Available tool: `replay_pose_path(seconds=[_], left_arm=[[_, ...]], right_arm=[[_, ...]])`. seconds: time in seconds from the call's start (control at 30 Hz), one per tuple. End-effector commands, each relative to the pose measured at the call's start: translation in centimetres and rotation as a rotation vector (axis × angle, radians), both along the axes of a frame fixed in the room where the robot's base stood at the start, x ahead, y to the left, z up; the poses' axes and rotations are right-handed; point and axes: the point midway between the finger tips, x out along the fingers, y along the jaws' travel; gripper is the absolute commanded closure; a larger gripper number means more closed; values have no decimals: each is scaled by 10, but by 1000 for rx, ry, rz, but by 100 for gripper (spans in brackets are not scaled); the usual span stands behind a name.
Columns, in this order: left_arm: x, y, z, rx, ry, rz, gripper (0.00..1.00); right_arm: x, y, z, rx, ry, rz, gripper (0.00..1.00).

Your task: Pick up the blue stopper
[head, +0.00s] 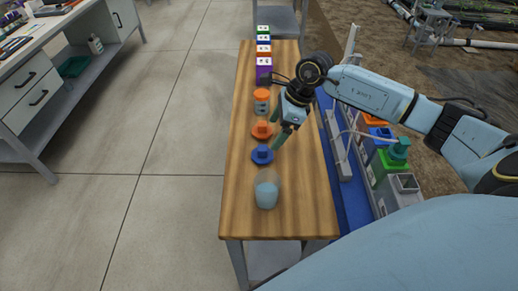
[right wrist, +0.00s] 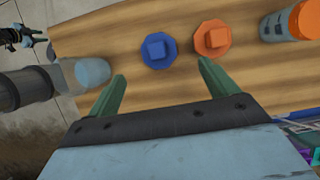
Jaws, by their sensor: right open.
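The blue stopper (head: 262,155) lies on the wooden bench top, a flat disc with a raised square knob. It also shows in the right wrist view (right wrist: 158,50), ahead of and roughly between my fingertips. My right gripper (head: 277,130) is open and empty, with green fingers, above the bench beside the orange stopper (head: 262,130) and blue stopper. In the right wrist view, its fingers (right wrist: 162,70) are spread with nothing between them. What looks like my left gripper (right wrist: 27,38) shows small at the upper left there; its jaws are unclear.
A clear jar with pale blue contents (head: 267,192) stands near the blue stopper. An orange-capped jar (head: 262,100) stands beyond the orange stopper. Several coloured boxes (head: 264,66) line the far end of the bench (head: 237,205). Coloured containers (head: 385,165) stand right of the bench.

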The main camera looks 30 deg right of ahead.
Motion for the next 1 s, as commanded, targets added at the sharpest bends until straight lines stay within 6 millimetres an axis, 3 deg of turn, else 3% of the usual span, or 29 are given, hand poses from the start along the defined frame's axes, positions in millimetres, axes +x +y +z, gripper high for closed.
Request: replay_pose_path(seconds=[0.03, 0.1, 0.2, 0.4, 0.57, 0.73, 1.0], left_arm=[[-20, 1, -3, 3, 31, 0, 68], [-36, 3, -4, 6, 57, -1, 68], [-43, 4, -5, 9, 68, -1, 68], [-22, 6, -5, 10, 36, -3, 68], [-4, 5, -5, 7, 5, -4, 68], [-6, 7, -7, 9, 8, -5, 68], [-21, 11, -8, 15, 33, -6, 68]], right_arm=[[2, 5, -11, 4, 1, -1, 15], [4, 9, -22, 4, 1, 0, 15], [8, 13, -35, 4, -1, -1, 15], [9, 17, -47, 4, 0, 0, 15], [10, 24, -70, 5, 1, -1, 15], [14, 30, -89, 5, -1, -1, 15], [15, 31, -92, 3, -2, 0, 15]])
